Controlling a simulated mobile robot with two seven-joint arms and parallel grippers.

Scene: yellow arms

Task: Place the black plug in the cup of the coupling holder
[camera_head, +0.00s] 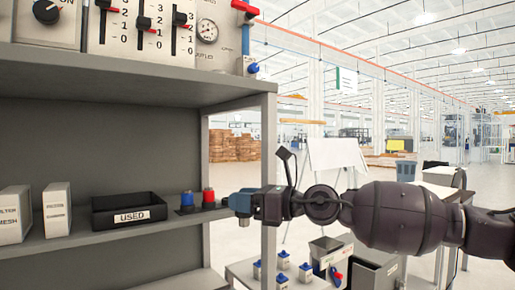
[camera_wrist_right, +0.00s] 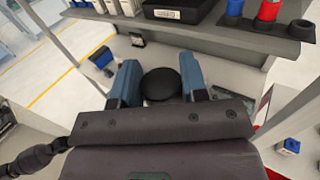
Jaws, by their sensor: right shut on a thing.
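My right gripper (camera_head: 240,203) is at the right end of the shelf, by the upright post, its arm coming in from the right. In the right wrist view the blue fingers of this gripper (camera_wrist_right: 160,82) are shut on a round black plug (camera_wrist_right: 161,84), which sits between them. A small blue coupling (camera_head: 187,201) and a red coupling (camera_head: 208,197) stand upright on the shelf, just left of the gripper. They also show at the top of the right wrist view, blue (camera_wrist_right: 234,9) and red (camera_wrist_right: 268,11).
A black tray marked USED (camera_head: 128,210) and two white boxes (camera_head: 57,209) stand on the shelf (camera_head: 110,239). The shelf post (camera_head: 268,170) is close to my right gripper. Below right, a low table (camera_head: 305,279) holds several blue-topped valves.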

